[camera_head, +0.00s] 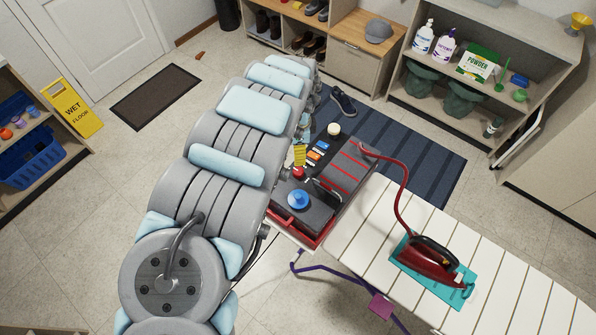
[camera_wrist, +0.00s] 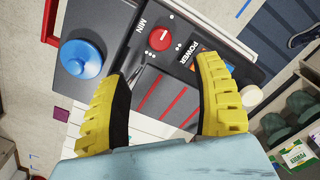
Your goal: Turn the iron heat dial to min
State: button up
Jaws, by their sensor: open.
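The red round dial (camera_wrist: 160,39) sits on the dark control panel of the ironing station, with a light mark on its face and the word MIN printed to its left. I cannot tell exactly where the mark points. In the head view the dial (camera_head: 299,173) shows just below a yellow finger of my gripper. My gripper (camera_wrist: 158,74) is open and empty, its two yellow fingers apart, with the dial beyond and between the tips. I see no contact. The red iron (camera_head: 435,262) rests on a teal pad on the white-slatted board, its red cord leading to the station.
A blue knob (camera_wrist: 82,58) stands left of the dial, beside my left finger. A POWER label and coloured switches (camera_head: 316,154) lie on the other side. A cream knob (camera_head: 334,129) is at the panel's far end. My arm hides part of the station.

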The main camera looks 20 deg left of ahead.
aim_at(298, 171)
notch_tip(298, 171, down, 10)
jog(key=shift+d+f, duration=0.1)
jog(key=shift+f, duration=0.15)
jog(key=shift+w+f, duration=0.1)
jog(key=shift+f, duration=0.95)
grip_shut()
